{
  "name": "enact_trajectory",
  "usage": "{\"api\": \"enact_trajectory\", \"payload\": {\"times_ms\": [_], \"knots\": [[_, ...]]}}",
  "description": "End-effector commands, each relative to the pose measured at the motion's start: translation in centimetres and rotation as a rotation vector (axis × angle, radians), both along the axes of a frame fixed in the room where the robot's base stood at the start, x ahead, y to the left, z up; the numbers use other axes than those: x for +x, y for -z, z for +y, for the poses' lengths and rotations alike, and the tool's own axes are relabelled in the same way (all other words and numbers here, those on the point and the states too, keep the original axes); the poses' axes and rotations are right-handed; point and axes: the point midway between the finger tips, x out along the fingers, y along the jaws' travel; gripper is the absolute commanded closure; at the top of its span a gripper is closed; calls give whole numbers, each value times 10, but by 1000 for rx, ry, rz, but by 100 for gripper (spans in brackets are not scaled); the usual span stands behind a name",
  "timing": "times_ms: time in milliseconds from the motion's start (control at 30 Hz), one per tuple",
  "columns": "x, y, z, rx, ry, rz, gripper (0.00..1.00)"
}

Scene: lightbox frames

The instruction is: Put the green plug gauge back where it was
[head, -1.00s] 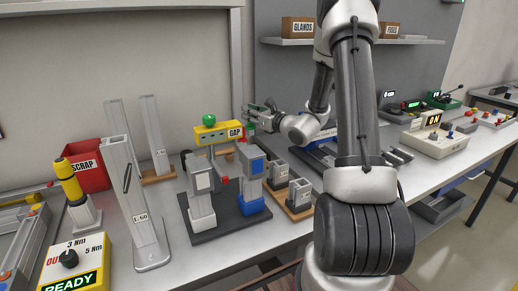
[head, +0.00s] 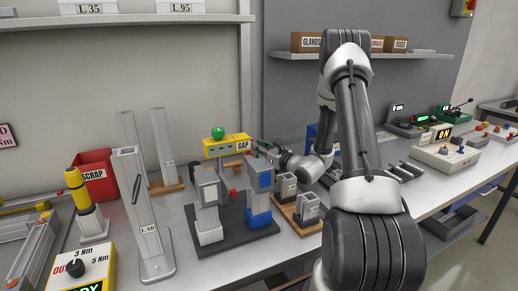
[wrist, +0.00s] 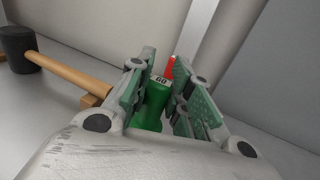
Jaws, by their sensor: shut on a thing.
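The green plug gauge (wrist: 153,103) shows in the wrist view as a green cylinder with a pale end marked "GO". It sits between the green-padded fingers of my gripper (wrist: 165,65), which is shut on it. A small red tip (wrist: 170,67) shows just beyond it; I cannot tell whether it belongs to the gauge. In the head view my gripper (head: 260,150) is just right of the yellow GAP unit (head: 222,147), behind the grey and blue stands. The plug gauge cannot be made out there.
A black-headed mallet (wrist: 18,50) lies left of my gripper in the wrist view. In the head view, a grey stand (head: 208,200) and a blue-based stand (head: 259,190) rise in front of my gripper. Wooden-based blocks (head: 308,208) stand to the right.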

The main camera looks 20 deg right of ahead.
Motion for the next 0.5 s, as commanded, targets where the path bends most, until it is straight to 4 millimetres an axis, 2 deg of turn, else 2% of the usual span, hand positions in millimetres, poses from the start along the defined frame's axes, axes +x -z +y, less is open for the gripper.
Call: {"api": "enact_trajectory", "payload": {"times_ms": [33,100,133,500], "knots": [[0,0,0,0,0,0,74],[0,0,0,0,0,0,62],[0,0,0,0,0,0,58],[-1,-3,-1,-1,1,0,58]]}}
